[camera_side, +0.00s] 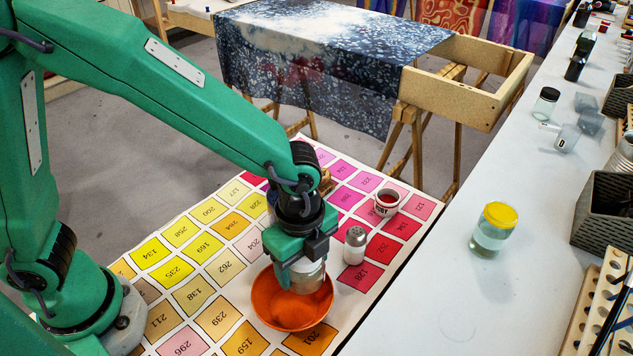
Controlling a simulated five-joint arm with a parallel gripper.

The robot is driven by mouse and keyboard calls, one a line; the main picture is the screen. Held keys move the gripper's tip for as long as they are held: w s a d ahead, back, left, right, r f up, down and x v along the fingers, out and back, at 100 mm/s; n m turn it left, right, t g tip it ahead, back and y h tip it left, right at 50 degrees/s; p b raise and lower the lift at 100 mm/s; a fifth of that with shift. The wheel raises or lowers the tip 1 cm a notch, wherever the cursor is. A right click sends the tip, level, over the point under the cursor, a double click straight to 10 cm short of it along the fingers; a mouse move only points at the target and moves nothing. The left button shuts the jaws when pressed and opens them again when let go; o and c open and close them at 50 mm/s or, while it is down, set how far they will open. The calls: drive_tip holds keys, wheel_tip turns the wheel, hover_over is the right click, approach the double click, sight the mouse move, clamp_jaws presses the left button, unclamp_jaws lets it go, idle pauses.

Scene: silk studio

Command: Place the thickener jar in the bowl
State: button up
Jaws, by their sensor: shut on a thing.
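My gripper (304,262) points down over the orange bowl (262,312) and is shut on the thickener jar (307,279). The jar is pale and looks like glass; its upper part is hidden by the gripper. The jar's lower part shows against the inside of the bowl. I cannot tell whether it touches the bowl's bottom. The bowl stands on the colour chart, and its back rim is partly hidden by my gripper and the jar.
A salt-shaker-like jar (355,246) stands just right of the bowl, and a small white cup with red contents (386,203) behind it. A yellow-lidded jar (493,230) stands on the white bench (440,290) at right. The colour chart (165,318) is clear at front left.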

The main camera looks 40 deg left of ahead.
drive_tip(key=shift+f, duration=0.6)
drive_tip(key=o, duration=1.1)
drive_tip(key=shift+r, duration=0.1)
wheel_tip(320, 180, up, 13)
drive_tip(key=shift+r, duration=0.1)
drive_tip(key=shift+a, duration=0.1)
idle(0.3)
